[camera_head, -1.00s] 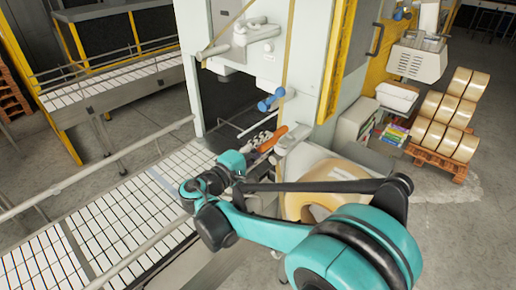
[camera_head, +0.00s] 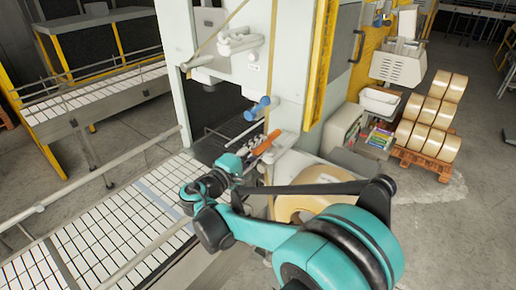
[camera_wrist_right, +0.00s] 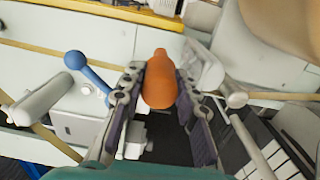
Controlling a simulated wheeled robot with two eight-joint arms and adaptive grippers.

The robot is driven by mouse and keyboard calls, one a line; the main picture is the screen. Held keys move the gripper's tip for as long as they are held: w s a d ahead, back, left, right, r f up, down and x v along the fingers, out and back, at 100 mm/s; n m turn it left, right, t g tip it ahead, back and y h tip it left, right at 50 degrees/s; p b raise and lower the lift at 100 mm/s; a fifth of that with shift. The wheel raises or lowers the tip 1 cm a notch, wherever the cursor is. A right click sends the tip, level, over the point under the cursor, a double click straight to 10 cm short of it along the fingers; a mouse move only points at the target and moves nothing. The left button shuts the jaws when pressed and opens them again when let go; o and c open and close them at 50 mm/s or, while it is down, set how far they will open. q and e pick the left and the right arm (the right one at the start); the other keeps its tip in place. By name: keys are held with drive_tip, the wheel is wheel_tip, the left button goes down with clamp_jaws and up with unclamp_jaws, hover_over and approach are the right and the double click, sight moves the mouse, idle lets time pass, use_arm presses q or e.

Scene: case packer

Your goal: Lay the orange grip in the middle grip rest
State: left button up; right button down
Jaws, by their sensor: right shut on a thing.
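The orange grip (camera_head: 267,142) is held by my right gripper (camera_head: 256,150) in front of the white machine panel. In the right wrist view the orange grip (camera_wrist_right: 159,80) sits between the two dark fingers of my right gripper (camera_wrist_right: 160,72), pointing away from the wrist. A blue handle with rounded ends (camera_head: 257,108) is just above it on the machine. The blue handle (camera_wrist_right: 88,72) shows left of the fingers in the wrist view. I cannot pick out the middle grip rest for certain. My left gripper is not in view.
A tape roll (camera_head: 310,200) sits behind my right arm. The conveyor (camera_head: 110,230) and its rail run at the left. The machine opening (camera_head: 222,110) is dark. Tape rolls on a pallet (camera_head: 432,115) stand at the right. Floor beyond the pallet is clear.

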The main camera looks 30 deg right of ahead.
drive_tip(key=shift+f, duration=0.2)
drive_tip(key=shift+f+b, duration=1.2)
drive_tip(key=shift+b, duration=0.05)
unclamp_jaws()
idle(0.4)
drive_tip(key=v, duration=1)
drive_tip(key=shift+b, duration=0.4)
idle(0.4)
idle(0.5)
